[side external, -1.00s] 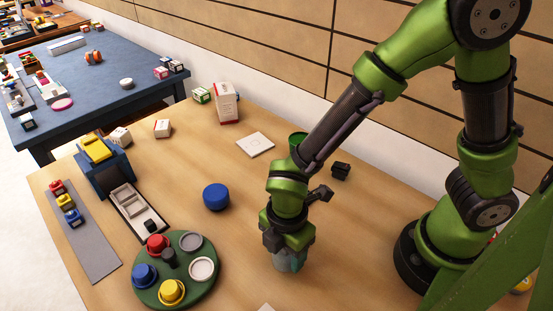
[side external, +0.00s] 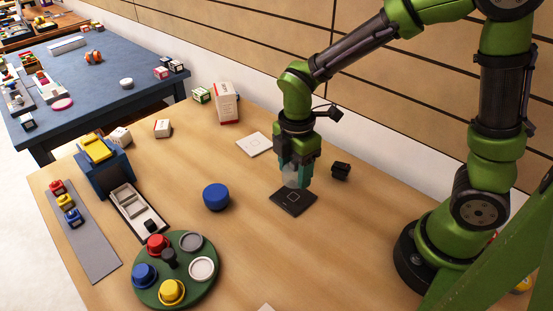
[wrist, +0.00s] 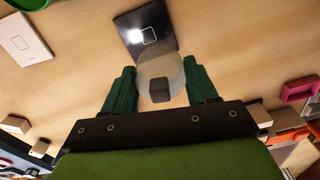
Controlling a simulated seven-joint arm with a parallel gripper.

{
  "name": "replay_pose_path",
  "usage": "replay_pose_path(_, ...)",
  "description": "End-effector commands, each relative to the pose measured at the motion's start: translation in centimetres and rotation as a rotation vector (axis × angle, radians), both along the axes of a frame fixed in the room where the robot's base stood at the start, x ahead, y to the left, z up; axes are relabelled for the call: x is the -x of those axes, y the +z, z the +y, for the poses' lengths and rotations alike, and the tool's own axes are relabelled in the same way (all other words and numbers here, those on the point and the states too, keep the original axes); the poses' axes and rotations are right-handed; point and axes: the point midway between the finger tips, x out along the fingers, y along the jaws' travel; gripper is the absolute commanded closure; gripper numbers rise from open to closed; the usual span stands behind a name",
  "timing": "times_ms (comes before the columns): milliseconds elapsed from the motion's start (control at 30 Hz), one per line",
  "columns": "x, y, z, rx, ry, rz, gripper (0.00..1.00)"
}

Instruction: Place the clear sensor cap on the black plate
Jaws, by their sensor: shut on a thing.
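The clear sensor cap (side external: 291,181) is a translucent rounded piece held between the fingers of my gripper (side external: 294,178). In the wrist view the cap (wrist: 160,70) shows as a see-through disc with a dark grey knob, between the two green fingers of my gripper (wrist: 161,88). The black plate (side external: 300,205) lies flat on the wooden table, just below the fingertips in the side view. It has a thin pale square outline. In the wrist view the plate (wrist: 140,20) is beyond the cap, with a bright glint. Whether cap and plate touch is unclear.
A white square plate (side external: 254,144) lies behind to the left, and a small black block (side external: 340,171) sits to the right. A blue round piece (side external: 216,197) and a green round tray (side external: 180,300) with coloured knobs stand left.

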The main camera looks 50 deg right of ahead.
Motion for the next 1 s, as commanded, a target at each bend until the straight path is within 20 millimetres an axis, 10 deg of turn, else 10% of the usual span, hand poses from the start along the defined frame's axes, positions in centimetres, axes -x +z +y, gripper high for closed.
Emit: replay_pose_path(1000,-1.4,-8.0,-1.8,-0.003,0.177,-0.012,0.71)
